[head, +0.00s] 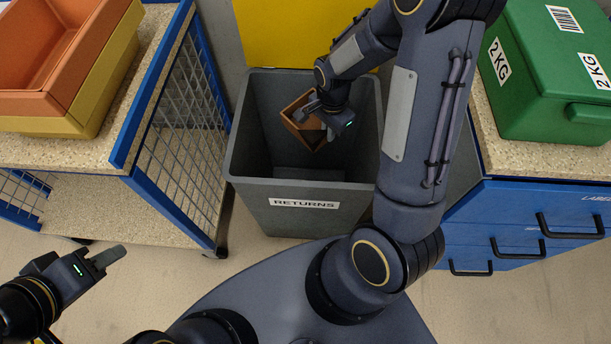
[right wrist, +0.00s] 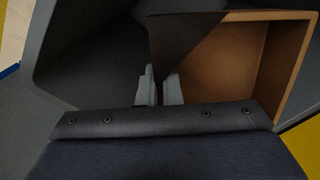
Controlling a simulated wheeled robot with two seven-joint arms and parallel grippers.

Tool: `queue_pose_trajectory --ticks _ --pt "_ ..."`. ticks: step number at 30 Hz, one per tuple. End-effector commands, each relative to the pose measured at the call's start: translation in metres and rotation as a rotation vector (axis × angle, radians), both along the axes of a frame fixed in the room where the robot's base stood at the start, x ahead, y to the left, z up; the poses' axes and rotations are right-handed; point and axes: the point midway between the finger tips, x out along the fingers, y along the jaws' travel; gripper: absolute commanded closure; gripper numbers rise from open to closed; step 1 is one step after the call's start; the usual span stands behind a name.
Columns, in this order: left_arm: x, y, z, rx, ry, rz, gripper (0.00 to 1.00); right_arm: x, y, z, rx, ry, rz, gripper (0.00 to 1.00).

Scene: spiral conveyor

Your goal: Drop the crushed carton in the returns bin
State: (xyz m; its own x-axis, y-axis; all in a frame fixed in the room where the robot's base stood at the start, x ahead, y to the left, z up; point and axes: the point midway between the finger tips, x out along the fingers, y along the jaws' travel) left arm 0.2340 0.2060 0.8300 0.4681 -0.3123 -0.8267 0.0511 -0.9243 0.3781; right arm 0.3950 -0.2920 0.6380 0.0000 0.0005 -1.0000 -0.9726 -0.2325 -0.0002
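The crushed carton (head: 305,138) is a brown open box, tilted, held inside the mouth of the grey returns bin (head: 305,226). My right gripper (head: 312,110) reaches down over the bin and is shut on the carton's wall. In the right wrist view, the fingers (right wrist: 158,90) are close together at a dark, bent panel of the carton (right wrist: 222,62), and its hollow brown inside faces the camera. The carton appears clear of the bin floor. My left gripper (head: 100,260) is low at the left, away from the bin; its finger opening cannot be made out.
A blue-framed mesh cart (head: 150,140) with stacked orange and yellow trays (head: 60,60) stands left of the bin. At right, a green 2 KG box (head: 550,80) rests on a blue drawer bench (head: 520,215). A yellow panel (head: 290,35) is behind the bin.

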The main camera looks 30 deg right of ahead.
Motion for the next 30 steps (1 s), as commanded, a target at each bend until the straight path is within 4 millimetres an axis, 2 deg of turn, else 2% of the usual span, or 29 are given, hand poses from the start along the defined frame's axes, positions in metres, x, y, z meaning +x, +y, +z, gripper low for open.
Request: queue_pose_trajectory --ticks 2,9,15,16,25,30 --pt "0.000 0.000 -0.005 0.000 0.000 0.000 0.64 0.000 0.000 -0.006 0.000 0.000 0.000 1.00" --pt "0.000 0.000 -0.004 0.000 0.000 0.000 0.64 0.000 0.000 -0.005 0.000 0.000 0.001 1.00" --pt "0.000 0.000 -0.004 0.000 0.000 0.000 0.64 0.000 0.000 -0.005 0.000 0.000 0.001 0.71" --pt "0.000 0.000 -0.004 0.000 0.000 0.000 0.64 0.000 0.000 -0.005 0.000 0.000 0.001 0.70" --pt "0.000 0.000 -0.003 0.000 0.000 0.000 0.64 0.000 0.000 -0.002 0.000 -0.001 0.001 0.70" --pt "0.000 0.000 0.005 0.000 0.000 0.000 0.64 0.001 0.000 0.023 0.000 -0.005 0.002 0.70"
